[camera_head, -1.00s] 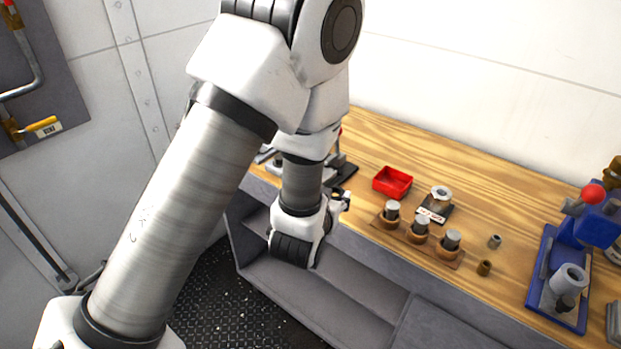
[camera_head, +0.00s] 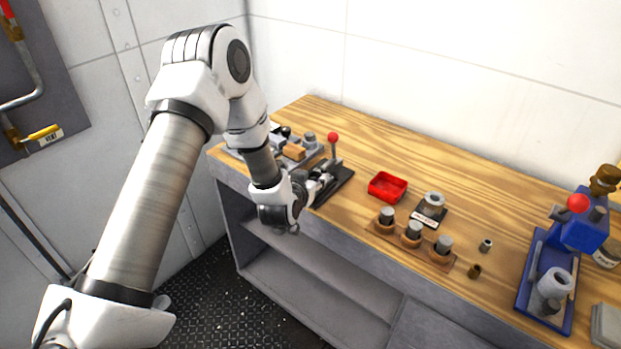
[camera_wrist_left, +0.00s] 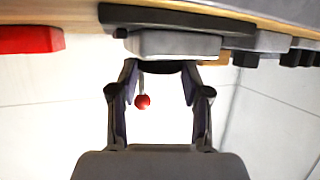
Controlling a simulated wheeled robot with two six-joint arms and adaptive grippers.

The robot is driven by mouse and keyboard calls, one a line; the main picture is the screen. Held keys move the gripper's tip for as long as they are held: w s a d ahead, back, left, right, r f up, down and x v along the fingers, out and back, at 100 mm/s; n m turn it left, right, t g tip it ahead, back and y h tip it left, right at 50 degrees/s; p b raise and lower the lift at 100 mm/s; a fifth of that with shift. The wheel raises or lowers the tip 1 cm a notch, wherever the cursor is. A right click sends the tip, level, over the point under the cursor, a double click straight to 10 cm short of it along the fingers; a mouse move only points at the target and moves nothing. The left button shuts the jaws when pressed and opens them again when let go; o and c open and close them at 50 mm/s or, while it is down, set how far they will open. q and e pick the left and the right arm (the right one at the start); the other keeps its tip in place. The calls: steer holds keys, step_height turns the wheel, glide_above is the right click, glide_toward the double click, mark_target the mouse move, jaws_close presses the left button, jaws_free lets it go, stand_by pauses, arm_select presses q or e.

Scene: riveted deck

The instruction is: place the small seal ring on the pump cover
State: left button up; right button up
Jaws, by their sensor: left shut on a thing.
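My left gripper (camera_head: 324,181) is at the left part of the bench, by a dark plate (camera_head: 337,190) with a red-knobbed lever (camera_head: 333,139). In the left wrist view its fingers (camera_wrist_left: 160,72) are spread around a thin dark thing (camera_wrist_left: 165,66) seen edge-on; it looks like the small seal ring, but its round shape is not visible. A pale grey block (camera_wrist_left: 172,44) lies just beyond the fingertips, perhaps the pump cover. I cannot tell whether the dark thing touches it. My right gripper is not in view.
A red tray (camera_head: 388,187) stands right of the plate. A labelled stand (camera_head: 432,207) and a wooden rack with several capped pieces (camera_head: 411,243) are farther right. A blue press (camera_head: 545,277) is at the far right. Bare wood lies behind the tray.

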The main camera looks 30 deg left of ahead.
arm_select(q)
steer(key=shift+f, duration=0.15)
steer(key=o, duration=0.9)
steer(key=shift+r, duration=0.3)
steer(key=b+v, duration=0.1)
steer(key=v, duration=1.1)
steer(key=s+d+f+m+g+h, duration=0.1)
steer(key=s+d+f+g, duration=0.25)
steer(key=f, duration=0.25)
steer(key=s+d+f+g+h, duration=0.1)
steer(key=s+d+f+g, duration=0.1)
steer(key=s+f, duration=0.4)
steer(key=s+d+f+m+g+h, duration=0.1)
steer(key=s+d+f+g, duration=0.15)
steer(key=f, duration=0.45)
steer(key=s+d+f+g, duration=0.1)
steer(key=s+f, duration=0.1)
steer(key=s, duration=0.2)
steer(key=s+f+g, duration=0.2)
steer(key=s+f, duration=0.1)
steer(key=s, duration=0.2)
steer(key=s+d+f+g, duration=0.1)
steer(key=s+f+g, duration=0.1)
steer(key=s, duration=0.3)
steer(key=shift+s+d+f+m+h, duration=0.1)
steer(key=shift+d+f+m+h, duration=0.2)
steer(key=shift+d+f+h, duration=0.15)
